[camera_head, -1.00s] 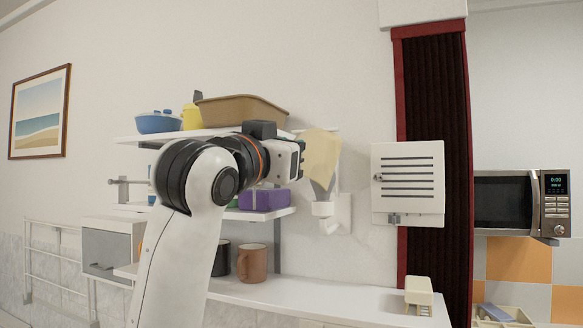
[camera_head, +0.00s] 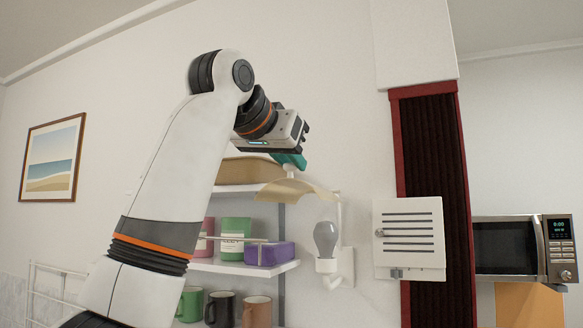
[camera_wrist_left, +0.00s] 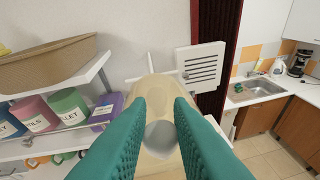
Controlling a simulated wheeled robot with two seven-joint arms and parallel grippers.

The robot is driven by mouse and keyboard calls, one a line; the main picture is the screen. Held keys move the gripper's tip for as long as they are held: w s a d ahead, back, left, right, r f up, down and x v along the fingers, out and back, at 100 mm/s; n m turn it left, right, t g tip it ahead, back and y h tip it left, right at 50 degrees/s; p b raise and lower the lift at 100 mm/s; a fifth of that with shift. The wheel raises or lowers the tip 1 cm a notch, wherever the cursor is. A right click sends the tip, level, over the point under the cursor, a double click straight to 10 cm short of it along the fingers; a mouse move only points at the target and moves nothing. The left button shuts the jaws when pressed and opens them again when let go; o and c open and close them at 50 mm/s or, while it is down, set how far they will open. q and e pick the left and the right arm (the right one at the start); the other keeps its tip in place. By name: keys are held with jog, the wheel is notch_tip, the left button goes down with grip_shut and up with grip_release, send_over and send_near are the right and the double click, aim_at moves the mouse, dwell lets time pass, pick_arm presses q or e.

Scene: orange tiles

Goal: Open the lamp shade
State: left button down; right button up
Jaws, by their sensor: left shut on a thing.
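The beige curved lamp shade (camera_head: 297,193) is tilted up and sits above and to the left of the grey bulb (camera_head: 326,237), which is uncovered. The white wall lamp base (camera_head: 337,268) holds the bulb. My left gripper (camera_head: 289,166) is above the shade, its teal fingers shut on the shade at a small pale part on its top. In the left wrist view the shade (camera_wrist_left: 155,92) lies just beyond the fingers, which hide part of it. My right gripper is not in view.
Shelves with a brown tray (camera_head: 250,171), canisters and a purple box (camera_head: 270,254) are left of the lamp. A white slatted wall box (camera_head: 409,238) is close on the right, before a dark red curtain. A microwave (camera_head: 505,250) is further right.

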pick_arm(q)
jog(key=shift+w+r+g, duration=0.15)
jog(key=shift+r+g, duration=0.15)
jog(key=shift+r, duration=0.2)
dwell(0.4)
jog(key=c, duration=1.3)
grip_release()
jog(key=shift+c, duration=0.2)
jog(key=shift+o, duration=0.2)
jog(key=shift+a, duration=0.2)
jog(key=shift+r, duration=0.1)
jog(key=shift+s+r, duration=0.15)
jog(key=shift+s, duration=0.2)
jog(key=b+v, duration=0.2)
jog(key=v, duration=0.9)
jog(key=shift+b, duration=0.4)
